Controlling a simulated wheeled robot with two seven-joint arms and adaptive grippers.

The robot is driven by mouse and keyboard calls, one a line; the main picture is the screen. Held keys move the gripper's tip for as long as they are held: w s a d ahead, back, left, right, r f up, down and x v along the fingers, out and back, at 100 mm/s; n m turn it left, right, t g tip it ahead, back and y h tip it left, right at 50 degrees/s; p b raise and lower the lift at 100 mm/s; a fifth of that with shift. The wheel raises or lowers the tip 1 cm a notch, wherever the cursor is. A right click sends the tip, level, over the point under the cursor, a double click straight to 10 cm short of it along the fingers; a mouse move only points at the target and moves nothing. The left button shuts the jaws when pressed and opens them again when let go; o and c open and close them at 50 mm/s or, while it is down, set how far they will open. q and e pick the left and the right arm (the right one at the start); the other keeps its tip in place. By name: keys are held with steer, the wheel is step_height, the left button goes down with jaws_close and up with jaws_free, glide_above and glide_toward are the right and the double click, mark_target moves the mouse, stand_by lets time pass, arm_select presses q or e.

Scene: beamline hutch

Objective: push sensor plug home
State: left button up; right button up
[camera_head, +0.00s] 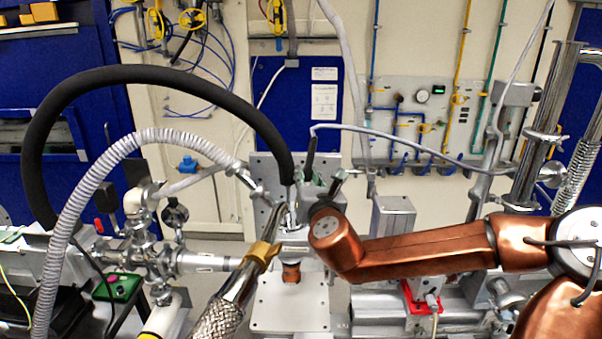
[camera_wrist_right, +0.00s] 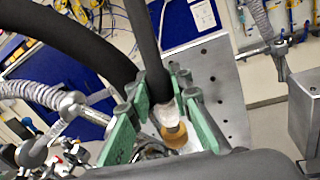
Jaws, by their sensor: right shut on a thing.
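My right gripper (camera_head: 314,187) comes in from the right on a copper-coloured arm and is above the metal fixture at the centre. Its green fingers also show in the right wrist view (camera_wrist_right: 164,98), shut on the sensor plug. The plug has a dark upright sleeve (camera_head: 310,147), with a thin grey cable leaving its top to the right. In the right wrist view the sleeve (camera_wrist_right: 146,45) runs down to a pale end and a brass-coloured ring (camera_wrist_right: 175,136) between the fingers. The fingers and wrist hide the socket; how deep the plug sits cannot be told. My left gripper is out of view.
A thick black hose (camera_head: 140,74) arches down just left of the gripper. A grey corrugated hose (camera_head: 93,180) and a braided metal hose (camera_head: 220,316) are also on the left. A drilled metal plate (camera_head: 265,170) stands behind.

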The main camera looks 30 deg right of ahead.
steer(key=o, duration=1)
steer(key=shift+c, duration=0.2)
steer(key=shift+s, duration=0.1)
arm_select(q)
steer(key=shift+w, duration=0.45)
arm_select(e)
steer(key=v, duration=0.7)
steer(key=shift+s+a, duration=0.1)
steer(key=shift+a, duration=0.05)
